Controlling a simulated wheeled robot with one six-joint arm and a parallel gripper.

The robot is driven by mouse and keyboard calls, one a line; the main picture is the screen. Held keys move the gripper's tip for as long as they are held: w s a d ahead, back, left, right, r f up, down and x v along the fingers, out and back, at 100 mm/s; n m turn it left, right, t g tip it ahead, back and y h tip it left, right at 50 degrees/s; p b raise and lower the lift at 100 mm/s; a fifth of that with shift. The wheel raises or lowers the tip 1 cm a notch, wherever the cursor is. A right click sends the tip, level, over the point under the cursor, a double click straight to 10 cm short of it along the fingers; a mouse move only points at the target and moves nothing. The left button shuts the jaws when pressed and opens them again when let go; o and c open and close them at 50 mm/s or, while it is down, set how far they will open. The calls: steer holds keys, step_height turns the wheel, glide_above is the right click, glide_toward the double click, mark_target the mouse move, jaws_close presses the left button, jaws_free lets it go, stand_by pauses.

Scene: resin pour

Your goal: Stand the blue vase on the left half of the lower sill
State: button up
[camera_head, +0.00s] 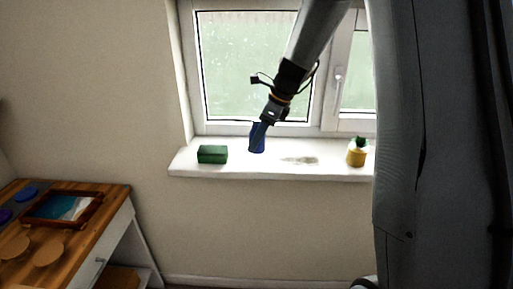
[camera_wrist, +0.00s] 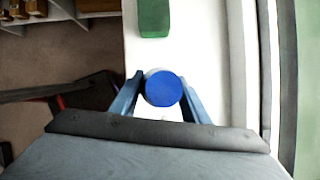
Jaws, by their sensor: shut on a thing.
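The blue vase (camera_head: 257,138) is at the sill, right of the green block, in the head view. In the wrist view the round blue top of the vase (camera_wrist: 163,89) sits between my two fingers. My gripper (camera_head: 263,122) is shut on the vase from above. The white window sill (camera_head: 230,170) runs below the window. The vase looks upright, close to the sill surface; I cannot tell whether its base touches it. My gripper also shows in the wrist view (camera_wrist: 162,100).
A green block (camera_head: 212,154) lies on the sill left of the vase. A yellow pot with a green plant (camera_head: 356,155) stands to the right, past a greyish patch (camera_head: 300,160). A wooden-topped desk (camera_head: 75,240) with a framed picture (camera_head: 62,208) stands at lower left.

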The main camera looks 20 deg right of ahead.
mark_target(257, 149)
steer(key=shift+f+p, duration=0.4)
steer(key=shift+f, duration=1.4)
steer(key=shift+f, duration=0.15)
steer(key=o, duration=1.2)
steer(key=b+v, duration=0.3)
steer(key=v, duration=0.9)
